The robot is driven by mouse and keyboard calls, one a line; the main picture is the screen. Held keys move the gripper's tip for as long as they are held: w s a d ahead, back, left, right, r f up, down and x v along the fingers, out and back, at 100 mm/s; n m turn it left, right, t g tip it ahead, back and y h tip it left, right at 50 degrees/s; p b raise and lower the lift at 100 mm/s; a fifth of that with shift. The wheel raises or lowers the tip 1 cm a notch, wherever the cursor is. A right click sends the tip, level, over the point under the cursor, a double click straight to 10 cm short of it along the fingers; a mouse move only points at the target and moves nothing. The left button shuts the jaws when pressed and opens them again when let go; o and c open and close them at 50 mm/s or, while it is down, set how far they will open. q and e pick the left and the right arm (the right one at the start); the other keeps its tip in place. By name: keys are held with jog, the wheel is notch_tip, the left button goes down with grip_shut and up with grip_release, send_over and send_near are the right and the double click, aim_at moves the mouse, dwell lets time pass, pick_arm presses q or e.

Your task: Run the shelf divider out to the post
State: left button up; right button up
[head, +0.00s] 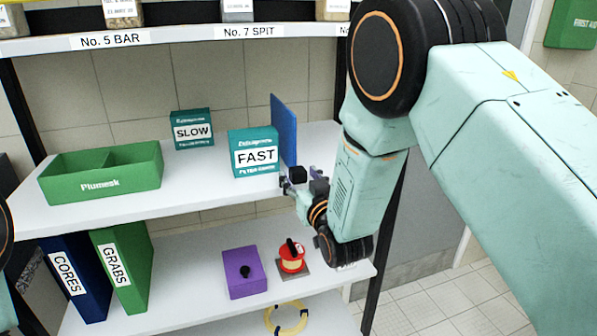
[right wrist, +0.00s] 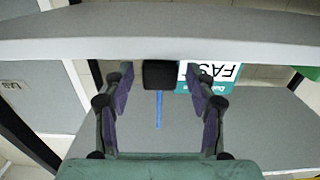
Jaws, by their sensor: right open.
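The shelf divider is a thin blue upright panel (head: 285,130) on the middle shelf, just right of the FAST box (head: 254,152). A black block (head: 298,174) is at its near end. The right wrist view shows the divider edge-on as a blue strip (right wrist: 159,110). My right gripper (head: 302,180) is open at the shelf's front, its purple-padded fingers on either side of the black block, with gaps visible on both sides in the right wrist view (right wrist: 161,72). A dark shelf post (head: 387,235) stands at the right, partly hidden by my right arm. My left gripper is out of view.
A SLOW box (head: 192,130) and a green divided tray (head: 100,173) stand left on the same shelf. The shelf's right end looks clear where visible.

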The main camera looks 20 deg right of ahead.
jog(key=shift+w+f, duration=0.15)
jog(key=shift+w, duration=0.8)
jog(key=shift+s+r, duration=0.25)
jog(key=shift+s, duration=0.2)
jog(key=shift+w+f, duration=0.25)
jog(key=shift+w, duration=0.2)
jog(key=c, duration=0.6)
grip_shut()
